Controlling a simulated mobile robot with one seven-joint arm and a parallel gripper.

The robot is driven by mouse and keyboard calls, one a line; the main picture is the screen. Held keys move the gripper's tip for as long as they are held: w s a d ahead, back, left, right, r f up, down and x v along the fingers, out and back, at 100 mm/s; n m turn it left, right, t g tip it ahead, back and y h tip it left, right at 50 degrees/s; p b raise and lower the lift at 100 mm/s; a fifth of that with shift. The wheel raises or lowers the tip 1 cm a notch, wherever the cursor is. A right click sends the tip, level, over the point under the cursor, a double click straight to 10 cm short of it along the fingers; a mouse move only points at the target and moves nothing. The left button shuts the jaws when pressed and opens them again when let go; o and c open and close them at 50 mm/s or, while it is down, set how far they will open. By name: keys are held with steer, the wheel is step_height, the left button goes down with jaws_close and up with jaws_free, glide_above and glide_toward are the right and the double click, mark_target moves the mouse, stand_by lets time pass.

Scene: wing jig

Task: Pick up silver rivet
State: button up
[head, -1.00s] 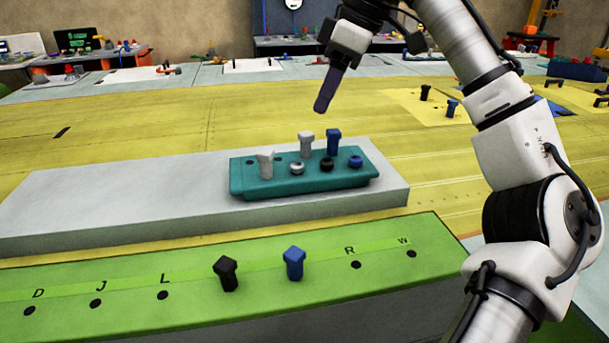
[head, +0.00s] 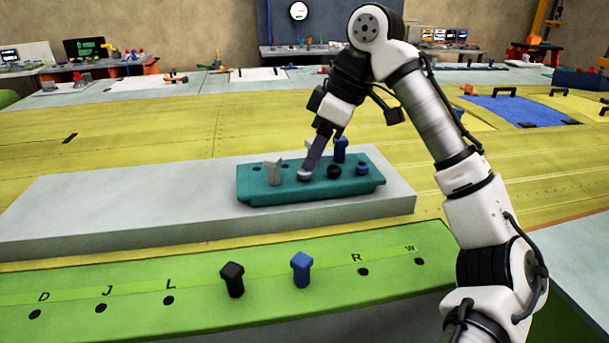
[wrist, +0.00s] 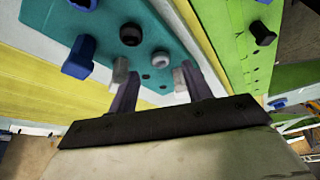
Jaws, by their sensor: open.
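A teal tray (head: 255,195) holds the small parts. One silver rivet (head: 272,172) stands upright at its left. Another silver rivet (head: 308,143) is mostly hidden behind my gripper (head: 308,168) in the head view. My gripper is tilted and reaches down to the tray, its tips beside a silver collar. In the wrist view my gripper (wrist: 158,72) has its fingers apart. A pale silver piece (wrist: 120,71) shows by the left finger and another (wrist: 180,78) by the right finger. I cannot tell whether either is touched.
A blue rivet (head: 340,149) stands close to my gripper's right, with a black collar (head: 334,172) and a blue collar (head: 362,168) in front. A green board (head: 200,290) at the front holds a black rivet (head: 232,279) and a blue rivet (head: 302,270). The grey block's left side is clear.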

steer(key=shift+p+x, duration=0.4)
steer(key=shift+x, duration=1.65)
steer(key=shift+a+r, duration=0.1)
steer(key=c, duration=1)
steer(key=shift+c, duration=0.2)
step_height(320, 180, up, 20)
steer(key=p, duration=0.1)
steer(key=shift+p, duration=0.35)
